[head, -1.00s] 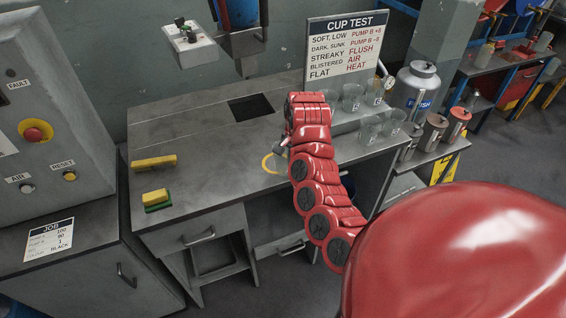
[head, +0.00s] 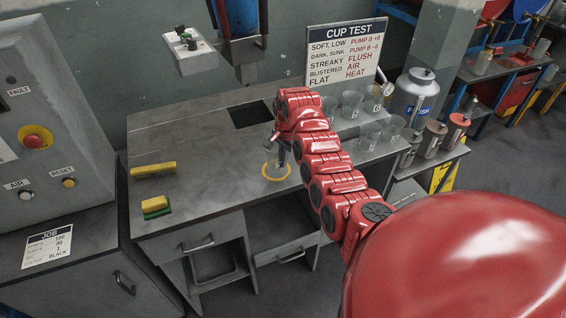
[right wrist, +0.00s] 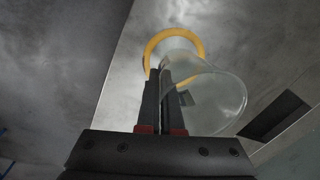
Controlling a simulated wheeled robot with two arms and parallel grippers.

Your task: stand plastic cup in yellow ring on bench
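The yellow ring (head: 266,174) lies flat on the grey bench (head: 225,165), near its front edge. A clear plastic cup (head: 271,153) is at the ring in the head view, its lower part overlapping the ring. My right gripper (head: 284,150) is at the cup's right side. In the right wrist view the gripper's fingers (right wrist: 165,92) are close together on the cup's wall; the cup (right wrist: 222,98) extends to their right and partly overlaps the ring (right wrist: 152,47). I cannot tell whether the cup's base touches the bench. My left gripper is not in view.
Several clear cups (head: 351,103) stand at the bench's right end, below the cup test sign (head: 345,48). A yellow block (head: 153,169) and a yellow-green sponge (head: 156,207) lie at left. A dark square opening (head: 250,114) is behind the ring.

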